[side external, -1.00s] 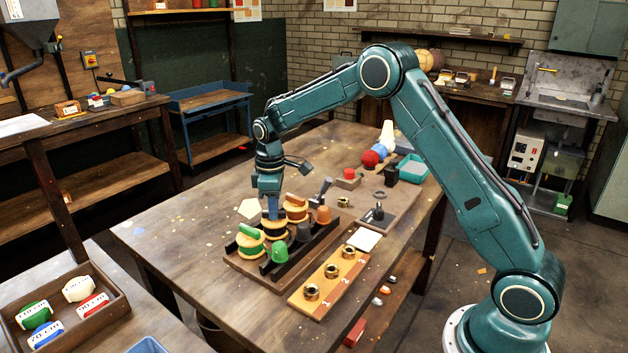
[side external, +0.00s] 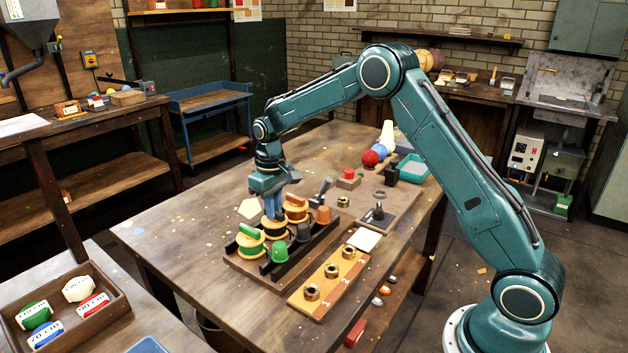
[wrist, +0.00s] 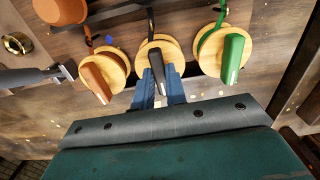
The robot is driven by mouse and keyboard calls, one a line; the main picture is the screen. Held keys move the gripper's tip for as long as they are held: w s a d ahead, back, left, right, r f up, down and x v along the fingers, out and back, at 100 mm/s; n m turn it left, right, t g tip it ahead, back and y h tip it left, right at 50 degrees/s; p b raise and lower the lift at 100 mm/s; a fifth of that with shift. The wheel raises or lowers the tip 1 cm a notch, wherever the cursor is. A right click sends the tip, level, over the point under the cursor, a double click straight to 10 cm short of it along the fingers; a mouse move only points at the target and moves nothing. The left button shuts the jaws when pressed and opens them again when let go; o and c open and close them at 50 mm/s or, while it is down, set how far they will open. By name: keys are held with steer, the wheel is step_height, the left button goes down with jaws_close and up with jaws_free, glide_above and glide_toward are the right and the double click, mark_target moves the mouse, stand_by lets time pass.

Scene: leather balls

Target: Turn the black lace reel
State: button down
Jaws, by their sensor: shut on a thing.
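The black lace reel (wrist: 160,58) is a pale wooden disc with a black grip bar on top. It is the middle one of three reels in the wrist view, and it stands in the row on the rack in the side view (side external: 275,236). My gripper (wrist: 160,78) points down, with its blue fingers on both sides of the black bar, shut on it. In the side view my gripper (side external: 273,213) hides most of the bar. The green reel (wrist: 231,58) and the orange reel (wrist: 97,72) stand close on either side.
The rack (side external: 236,262) also holds a green cup (side external: 280,252), a grey cup and an orange cup (side external: 323,215) in front of the reels. A wooden board (side external: 300,300) with brass rings lies nearby.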

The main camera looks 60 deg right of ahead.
steer(key=shift+m, duration=0.3)
steer(key=c, duration=1.4)
jaws_free()
steer(key=shift+c, duration=0.2)
steer(key=shift+r, duration=0.2)
step_height(320, 180, up, 14)
steer(key=shift+f, duration=0.2)
steer(key=shift+s, duration=0.1)
